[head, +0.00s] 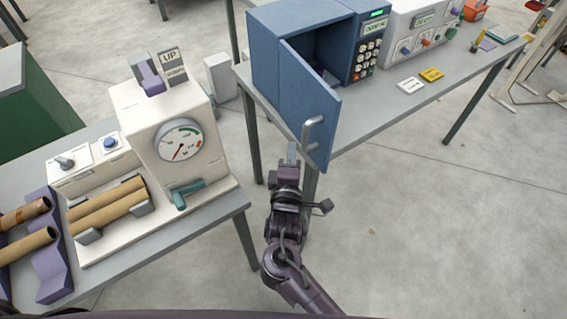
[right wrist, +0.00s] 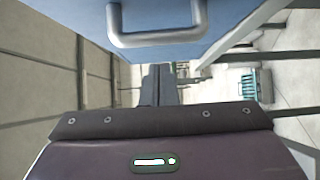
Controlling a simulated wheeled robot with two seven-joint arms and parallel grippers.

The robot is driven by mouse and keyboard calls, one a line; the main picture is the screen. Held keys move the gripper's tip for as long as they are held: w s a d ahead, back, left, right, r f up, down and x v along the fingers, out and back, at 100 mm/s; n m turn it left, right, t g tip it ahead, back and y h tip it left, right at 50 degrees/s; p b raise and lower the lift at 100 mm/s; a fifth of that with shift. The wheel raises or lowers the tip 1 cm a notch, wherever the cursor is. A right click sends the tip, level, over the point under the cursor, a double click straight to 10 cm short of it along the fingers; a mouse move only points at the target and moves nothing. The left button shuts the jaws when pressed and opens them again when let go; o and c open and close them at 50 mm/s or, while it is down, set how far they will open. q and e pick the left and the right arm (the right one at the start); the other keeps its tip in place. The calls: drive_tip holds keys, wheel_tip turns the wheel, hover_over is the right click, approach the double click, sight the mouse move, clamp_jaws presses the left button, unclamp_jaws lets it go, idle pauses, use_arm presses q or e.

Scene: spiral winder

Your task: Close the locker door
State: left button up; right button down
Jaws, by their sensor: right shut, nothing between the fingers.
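The blue locker (head: 292,45) stands on the grey table with its door (head: 305,100) swung open toward me. The door has a silver handle (head: 312,132) near its lower free edge. My right gripper (head: 292,152) is shut and empty, just left of the handle and close to the door's lower edge. In the right wrist view the handle (right wrist: 158,38) and the blue door panel are at the top, and the shut fingers (right wrist: 160,85) point forward beneath them. I cannot tell whether the fingers touch the door. My left gripper is not in view.
The locker's keypad panel (head: 370,45) is on its right side. A white machine with a gauge (head: 178,139) and cardboard tubes (head: 108,205) stands on the left table. A yellow block (head: 431,74) and a white block (head: 410,84) lie right of the door.

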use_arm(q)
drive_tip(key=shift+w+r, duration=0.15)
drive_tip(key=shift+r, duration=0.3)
use_arm(e)
drive_tip(key=shift+w+d, duration=0.55)
drive_tip(key=shift+d, duration=0.2)
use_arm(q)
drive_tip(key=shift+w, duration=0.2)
